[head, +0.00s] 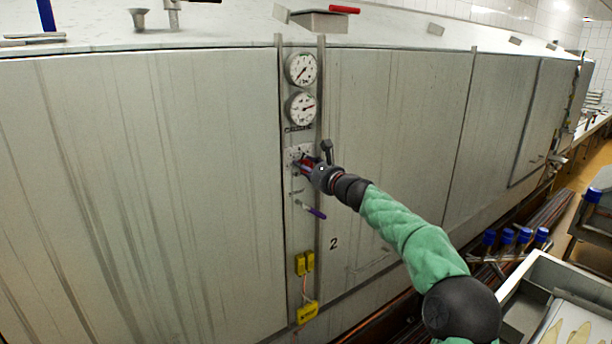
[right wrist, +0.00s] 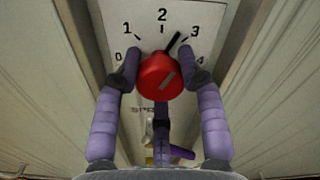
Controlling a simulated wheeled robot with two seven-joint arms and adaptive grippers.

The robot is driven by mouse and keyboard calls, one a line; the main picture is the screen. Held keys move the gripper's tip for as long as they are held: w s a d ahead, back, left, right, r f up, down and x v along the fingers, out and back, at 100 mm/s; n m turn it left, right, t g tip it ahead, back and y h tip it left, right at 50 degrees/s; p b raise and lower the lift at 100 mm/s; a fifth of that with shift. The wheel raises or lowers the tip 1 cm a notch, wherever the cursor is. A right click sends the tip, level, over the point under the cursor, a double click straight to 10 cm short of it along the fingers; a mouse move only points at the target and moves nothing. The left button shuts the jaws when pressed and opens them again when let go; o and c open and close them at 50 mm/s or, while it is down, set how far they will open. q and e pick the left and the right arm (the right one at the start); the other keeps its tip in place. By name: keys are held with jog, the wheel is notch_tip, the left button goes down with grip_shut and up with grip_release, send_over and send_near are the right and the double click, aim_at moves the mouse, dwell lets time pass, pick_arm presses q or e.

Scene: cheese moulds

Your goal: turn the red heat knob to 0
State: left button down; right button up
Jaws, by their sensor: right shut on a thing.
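The red heat knob (right wrist: 158,78) sits on a pale dial plate marked 0 to 4 in the right wrist view. Its black pointer stands between 2 and 3, closer to 3. My right gripper (right wrist: 161,76) has its purple fingers on both sides of the knob and is shut on it. In the head view this gripper (head: 306,165) reaches the narrow panel on the vat front, below two gauges, and mostly covers the knob. My left gripper is not in view.
Two round gauges (head: 301,69) are above the knob. A purple-handled lever (head: 315,212) and yellow boxes (head: 307,313) are below it on the same panel. A pale tray (head: 543,269) and blue-topped items (head: 507,236) stand at the lower right.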

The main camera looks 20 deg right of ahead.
jog(key=n+b, duration=0.1)
jog(key=n, duration=0.1)
jog(key=f+n+b, duration=0.1)
jog(key=n+b, duration=0.1)
jog(key=n, duration=0.1)
jog(key=shift+w+f+n, duration=0.1)
jog(key=shift+n, duration=0.2)
jog(key=n+b, duration=0.4)
jog(key=n, duration=0.2)
jog(key=shift+r, duration=0.2)
jog(key=n+b, duration=0.2)
jog(key=n, duration=0.3)
jog(key=shift+r+n, duration=0.15)
jog(key=shift+n, duration=0.25)
jog(key=n, duration=0.1)
jog(key=n+b, duration=0.1)
jog(key=n, duration=0.1)
jog(key=shift+d+r+n+b, duration=0.1)
jog(key=shift+r+n+b, duration=0.15)
jog(key=shift+n+b, duration=0.15)
jog(key=shift+r+n, duration=0.2)
jog(key=shift+n, duration=0.7)
jog(key=shift+s+d+r, duration=0.1)
jog(key=shift+s+r, duration=0.05)
jog(key=shift+s, duration=0.05)
jog(key=o, duration=1.2)
jog(key=shift+w, duration=0.1)
jog(key=shift+c, duration=0.2)
